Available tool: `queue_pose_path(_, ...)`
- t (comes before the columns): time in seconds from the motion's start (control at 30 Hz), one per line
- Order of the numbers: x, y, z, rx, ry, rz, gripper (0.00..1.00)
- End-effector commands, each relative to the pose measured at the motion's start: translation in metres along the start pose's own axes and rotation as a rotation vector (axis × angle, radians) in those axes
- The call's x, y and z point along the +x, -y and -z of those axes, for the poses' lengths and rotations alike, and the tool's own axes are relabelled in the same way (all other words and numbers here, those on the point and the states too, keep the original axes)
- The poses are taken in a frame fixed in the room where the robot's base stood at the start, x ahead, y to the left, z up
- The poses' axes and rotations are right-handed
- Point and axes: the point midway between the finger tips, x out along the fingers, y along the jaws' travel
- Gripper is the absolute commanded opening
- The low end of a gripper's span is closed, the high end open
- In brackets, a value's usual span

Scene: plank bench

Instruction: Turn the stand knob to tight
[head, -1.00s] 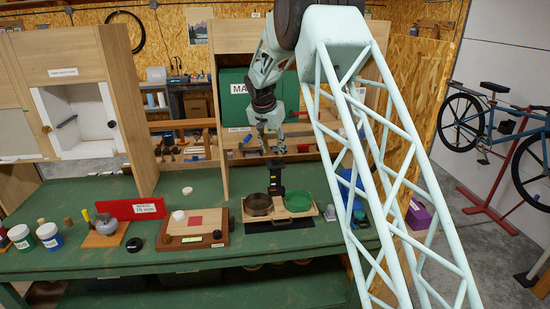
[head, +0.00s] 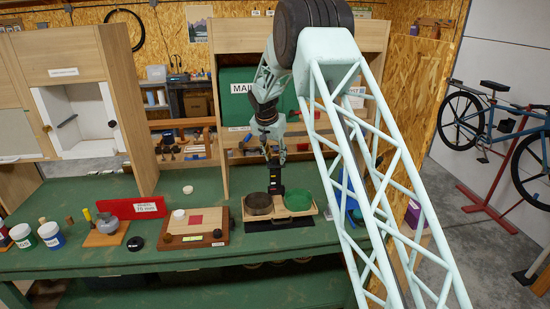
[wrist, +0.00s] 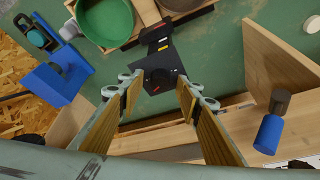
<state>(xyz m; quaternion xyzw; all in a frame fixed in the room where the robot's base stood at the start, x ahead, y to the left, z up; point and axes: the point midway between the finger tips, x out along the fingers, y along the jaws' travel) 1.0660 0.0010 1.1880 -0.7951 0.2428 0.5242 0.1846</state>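A black stand (head: 277,182) rises behind and between two round pans on a wooden balance. In the wrist view the stand (wrist: 158,47) is seen from above, with a dark round knob (wrist: 161,79) at its near end and small red and white marks beside it. My gripper (head: 275,158) is just above the top of the stand. In the wrist view my gripper (wrist: 158,85) is open, its two fingers on either side of the knob with gaps visible. I cannot tell the knob's setting or whether a finger touches it.
The brown pan (head: 257,204) and green pan (head: 298,200) stand just in front. A blue fixture (wrist: 50,82) is to the left in the wrist view. An upright wooden panel (wrist: 278,50) and blue cylinder (wrist: 269,133) are on the right.

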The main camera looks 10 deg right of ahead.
Motion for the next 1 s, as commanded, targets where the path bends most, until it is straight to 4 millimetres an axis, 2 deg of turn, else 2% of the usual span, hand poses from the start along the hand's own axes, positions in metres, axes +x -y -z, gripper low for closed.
queue_pose_path(0.07,0.0,0.0,0.0,0.0,0.0,0.0,0.32)
queue_pose_path(0.33,-0.0002,0.0,0.0,0.0,0.0,0.0,0.08)
queue_pose_path(1.0,0.0019,0.0015,-0.0002,0.105,-0.005,-0.042,0.08)
